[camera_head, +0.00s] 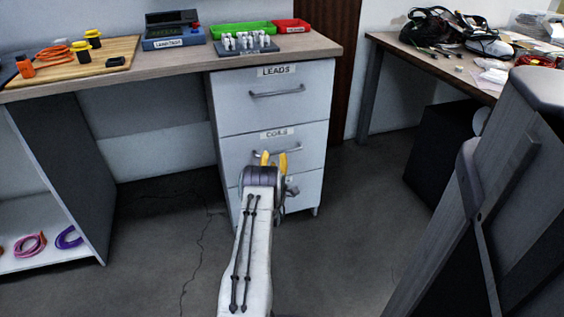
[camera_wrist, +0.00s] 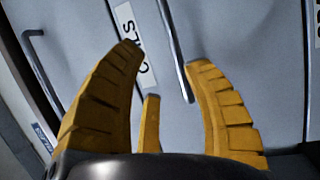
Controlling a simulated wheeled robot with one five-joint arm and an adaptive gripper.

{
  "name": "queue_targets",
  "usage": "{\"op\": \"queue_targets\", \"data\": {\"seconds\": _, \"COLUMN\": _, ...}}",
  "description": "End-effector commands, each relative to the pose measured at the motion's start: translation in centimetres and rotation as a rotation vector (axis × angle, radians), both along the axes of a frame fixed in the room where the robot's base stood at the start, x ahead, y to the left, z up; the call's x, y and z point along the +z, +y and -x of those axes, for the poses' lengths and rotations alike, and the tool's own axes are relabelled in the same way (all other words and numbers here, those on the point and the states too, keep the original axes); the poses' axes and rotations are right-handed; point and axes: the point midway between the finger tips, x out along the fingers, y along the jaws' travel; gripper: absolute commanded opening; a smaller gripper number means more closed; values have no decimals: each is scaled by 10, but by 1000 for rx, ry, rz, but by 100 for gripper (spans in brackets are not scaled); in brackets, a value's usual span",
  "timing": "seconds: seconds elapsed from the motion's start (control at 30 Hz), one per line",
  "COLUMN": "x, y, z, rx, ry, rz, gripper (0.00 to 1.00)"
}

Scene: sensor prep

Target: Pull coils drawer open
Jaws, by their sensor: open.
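The coils drawer (camera_head: 293,143) is the middle drawer of a white cabinet, its front flush with the others. Its label shows in the wrist view (camera_wrist: 125,25). Its grey bar handle (camera_head: 307,149) also shows in the wrist view (camera_wrist: 174,45), running between my yellow fingers and closer to the right one. My gripper (camera_head: 273,157) is open in front of this drawer and holds nothing. In the head view it covers part of the handle and the drawer below. I cannot tell whether a finger touches the handle.
The leads drawer (camera_head: 310,93) is above, with its own handle (camera_head: 277,94). A worktop (camera_head: 185,62) overhangs the cabinet and bears a meter (camera_head: 174,30), a green tray (camera_head: 240,29) and a red tray (camera_head: 291,26). A second table (camera_head: 425,60) stands right. Floor (camera_head: 345,220) is bare in front.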

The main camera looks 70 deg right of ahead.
Motion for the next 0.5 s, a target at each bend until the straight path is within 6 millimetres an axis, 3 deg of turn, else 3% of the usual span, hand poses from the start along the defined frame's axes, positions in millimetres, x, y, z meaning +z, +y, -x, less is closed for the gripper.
{"op": "queue_targets", "data": {"seconds": 0.03, "x": -12, "y": -1, "z": 9, "rx": -15, "ry": 8, "rz": 14, "gripper": 45}}
{"op": "queue_targets", "data": {"seconds": 0.2, "x": -23, "y": -4, "z": 23, "rx": -39, "ry": 26, "rz": 46, "gripper": 45}}
{"op": "queue_targets", "data": {"seconds": 0.5, "x": -22, "y": -22, "z": 19, "rx": -41, "ry": 27, "rz": 52, "gripper": 45}}
